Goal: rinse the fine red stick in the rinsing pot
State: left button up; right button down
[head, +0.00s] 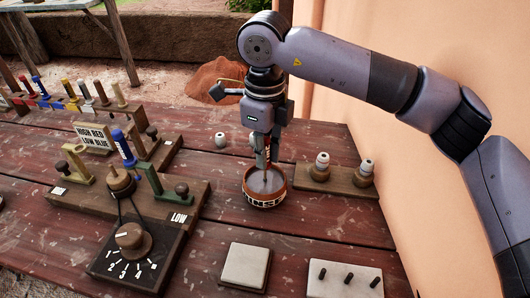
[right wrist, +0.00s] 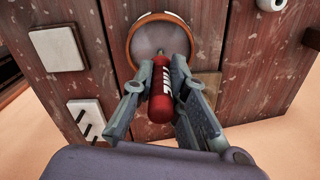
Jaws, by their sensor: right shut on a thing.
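The rinsing pot (head: 249,196) is a round clay bowl with an orange-brown rim, lettered on its front, with grey liquid inside. Its rim also shows in the right wrist view (right wrist: 131,43). My right gripper (head: 264,145) is above the pot and points down. In the right wrist view its fingers (right wrist: 161,72) are shut on the fine red stick (right wrist: 160,105), a red handle with white lettering. The stick's thin end points down into the pot's mouth; whether it touches the liquid I cannot tell. My left gripper is not in view.
A wooden holder (head: 345,185) with two white-topped pegs stands right of the pot. A dial board (head: 130,250) and wooden racks are at left. A pale square block (head: 245,268) and a pale board with black pegs (head: 347,282) lie in front. An orange wall bounds the right.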

jog(key=shift+r+p, duration=0.3)
jog(key=shift+r, duration=0.4)
jog(key=shift+r+p, duration=0.75)
jog(key=shift+r, duration=0.45)
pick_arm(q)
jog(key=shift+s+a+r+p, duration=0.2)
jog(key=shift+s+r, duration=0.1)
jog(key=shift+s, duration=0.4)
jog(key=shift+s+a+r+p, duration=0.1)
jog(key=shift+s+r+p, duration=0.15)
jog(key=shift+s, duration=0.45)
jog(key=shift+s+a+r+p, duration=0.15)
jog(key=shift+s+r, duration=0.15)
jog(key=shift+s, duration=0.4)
pick_arm(e)
jog(key=shift+r, duration=1.05)
